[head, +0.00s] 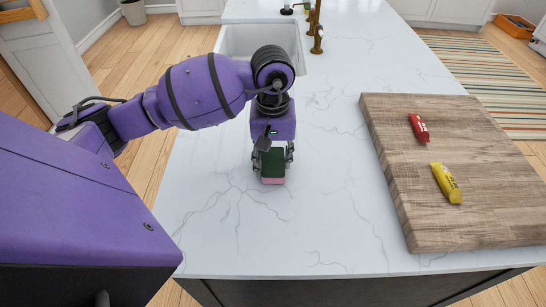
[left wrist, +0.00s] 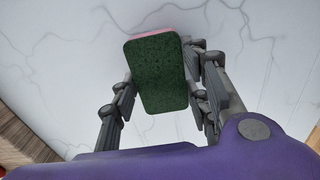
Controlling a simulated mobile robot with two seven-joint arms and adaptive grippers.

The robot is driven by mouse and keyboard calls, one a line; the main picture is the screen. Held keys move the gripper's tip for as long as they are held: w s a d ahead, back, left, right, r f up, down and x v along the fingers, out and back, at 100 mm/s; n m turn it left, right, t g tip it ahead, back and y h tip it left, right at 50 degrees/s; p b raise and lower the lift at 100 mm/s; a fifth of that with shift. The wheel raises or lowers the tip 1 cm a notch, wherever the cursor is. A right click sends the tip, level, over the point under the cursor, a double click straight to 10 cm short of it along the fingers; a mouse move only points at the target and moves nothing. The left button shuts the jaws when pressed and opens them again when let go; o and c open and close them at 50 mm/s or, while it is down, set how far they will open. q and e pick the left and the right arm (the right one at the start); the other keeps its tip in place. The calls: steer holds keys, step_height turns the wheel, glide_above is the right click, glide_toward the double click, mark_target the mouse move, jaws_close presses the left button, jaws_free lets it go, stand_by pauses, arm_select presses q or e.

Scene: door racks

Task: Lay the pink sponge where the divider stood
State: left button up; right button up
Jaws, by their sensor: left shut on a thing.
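The pink sponge (head: 272,180) shows a dark green scouring face and a pink side in the head view. My left gripper (head: 273,160) is shut on it, over the white marble counter. In the left wrist view the sponge (left wrist: 157,75) sits between the two fingers of the left gripper (left wrist: 160,92), green face toward the camera, with a pink edge at its top. I cannot tell whether the sponge touches the counter. No divider can be made out in these views. My right gripper is not in view.
A wooden board (head: 385,140) lies on the counter at the right, with a red packet (head: 419,127) and a yellow packet (head: 446,183) on it. A sink (head: 235,42) and brass tap (head: 317,38) are at the back. The counter around the sponge is clear.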

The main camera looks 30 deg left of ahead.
arm_select(q)
steer(key=shift+f, duration=0.1)
steer(key=shift+o, duration=1.2)
steer(key=shift+f, duration=0.15)
steer(key=o, duration=0.5)
steer(key=shift+c, duration=0.2)
